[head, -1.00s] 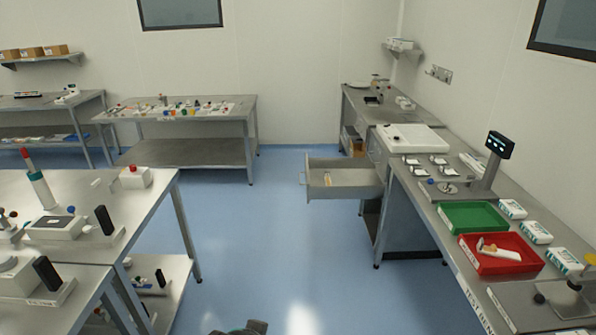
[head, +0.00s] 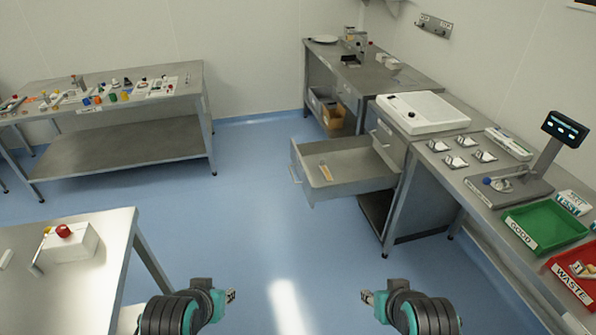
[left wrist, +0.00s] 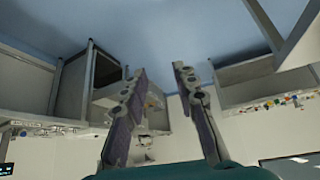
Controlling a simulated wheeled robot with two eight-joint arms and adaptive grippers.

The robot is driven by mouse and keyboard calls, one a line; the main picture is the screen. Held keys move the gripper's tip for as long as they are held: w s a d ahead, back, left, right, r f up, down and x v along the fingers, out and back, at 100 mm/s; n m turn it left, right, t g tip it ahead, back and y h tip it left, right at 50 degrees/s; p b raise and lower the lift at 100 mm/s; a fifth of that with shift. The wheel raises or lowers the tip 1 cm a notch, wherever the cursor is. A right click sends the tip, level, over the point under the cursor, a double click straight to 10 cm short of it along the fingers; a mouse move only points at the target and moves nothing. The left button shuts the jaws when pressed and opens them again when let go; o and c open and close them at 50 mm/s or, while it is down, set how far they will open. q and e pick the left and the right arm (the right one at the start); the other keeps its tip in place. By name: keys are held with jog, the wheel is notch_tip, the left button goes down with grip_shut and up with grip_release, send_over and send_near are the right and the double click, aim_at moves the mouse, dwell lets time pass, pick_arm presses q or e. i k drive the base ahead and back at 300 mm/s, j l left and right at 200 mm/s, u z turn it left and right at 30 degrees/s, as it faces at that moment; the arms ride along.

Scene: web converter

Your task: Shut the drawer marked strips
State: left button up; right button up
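A grey metal drawer (head: 345,188) stands pulled out to the left from under the right-hand bench. A small tan item (head: 325,171) lies in it, and its handle (head: 295,168) is at its left end. No strips label can be read on it. My left gripper (head: 231,296) is low in the head view, in front of the drawer and left of it, touching nothing. In the left wrist view its two fingers (left wrist: 158,88) are apart with nothing held. My right gripper (head: 366,297) is low and right of centre, apart from the drawer; its finger gap cannot be made out.
The right-hand bench (head: 420,165) carries a white device (head: 422,112), a scale with display (head: 565,127), a green tray (head: 545,228) and a red tray (head: 572,276). A table corner (head: 105,245) is at lower left. Blue floor (head: 245,210) is clear before the drawer.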

aim_at(356, 165)
jog(key=i+j, duration=0.1)
jog(key=i, duration=0.7)
jog(key=i+j, duration=0.15)
jog(key=i, duration=0.65)
jog(key=i+j+z, duration=0.1)
jog(key=i, duration=0.75)
